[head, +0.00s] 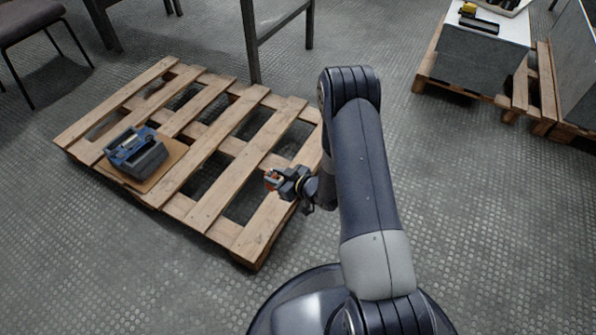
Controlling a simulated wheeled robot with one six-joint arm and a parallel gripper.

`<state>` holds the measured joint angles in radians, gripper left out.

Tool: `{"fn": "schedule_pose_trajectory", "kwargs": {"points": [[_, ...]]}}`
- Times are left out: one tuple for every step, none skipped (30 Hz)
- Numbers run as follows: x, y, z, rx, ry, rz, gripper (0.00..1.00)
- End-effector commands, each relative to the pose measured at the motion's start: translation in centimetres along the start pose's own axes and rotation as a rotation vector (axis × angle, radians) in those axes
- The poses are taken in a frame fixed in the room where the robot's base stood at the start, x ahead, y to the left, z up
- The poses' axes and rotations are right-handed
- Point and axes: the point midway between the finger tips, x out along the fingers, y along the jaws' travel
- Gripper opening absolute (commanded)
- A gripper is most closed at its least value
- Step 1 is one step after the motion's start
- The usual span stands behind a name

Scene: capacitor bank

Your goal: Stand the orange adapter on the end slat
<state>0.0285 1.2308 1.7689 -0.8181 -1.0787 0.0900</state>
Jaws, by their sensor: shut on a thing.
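My gripper (277,179) is at the end of my arm, over the right part of the wooden pallet (196,216). It is shut on the orange adapter (270,181), a small orange-red piece that shows at the jaw tips. The jaws hide most of the adapter. The end slat (262,232) on the pallet's right side runs below and beside the gripper, and its visible top is bare. I cannot tell whether the adapter touches the slat or how high it is above it.
A blue and grey device (137,150) sits on a brown board (163,183) at the pallet's left. Gaps lie between the slats. A chair (32,22) stands at the upper left. A white-topped block (462,60) with tools stands on another pallet at the upper right.

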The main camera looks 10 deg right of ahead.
Motion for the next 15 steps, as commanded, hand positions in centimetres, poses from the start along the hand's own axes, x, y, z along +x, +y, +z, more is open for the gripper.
{"fn": "schedule_pose_trajectory", "kwargs": {"points": [[0.3, -0.8, 0.8, -0.011, 0.000, -0.042, 0.04], [0.4, -1.2, 1.1, -0.016, -0.001, -0.066, 0.04], [0.6, -1.7, 1.5, -0.024, 0.001, -0.092, 0.04], [0.6, -2.0, 1.7, -0.029, 0.001, -0.108, 0.04], [0.7, -2.2, 1.9, -0.033, 0.002, -0.123, 0.04], [0.7, -2.5, 2.1, -0.036, 0.002, -0.136, 0.04], [0.8, -2.7, 2.4, -0.039, 0.002, -0.144, 0.04], [0.9, -2.8, 2.6, -0.040, 0.002, -0.150, 0.04], [1.1, -2.9, 3.0, -0.041, 0.002, -0.154, 0.04], [1.2, -2.9, 3.5, -0.041, 0.001, -0.156, 0.04], [1.4, -2.9, 3.9, -0.041, 0.001, -0.157, 0.04], [1.7, -2.9, 4.6, -0.041, 0.001, -0.156, 0.04], [1.9, -3.0, 5.1, -0.041, 0.001, -0.156, 0.04], [2.1, -3.0, 5.7, -0.040, 0.000, -0.156, 0.04], [2.4, -3.0, 6.5, -0.041, 0.000, -0.156, 0.04]]}}
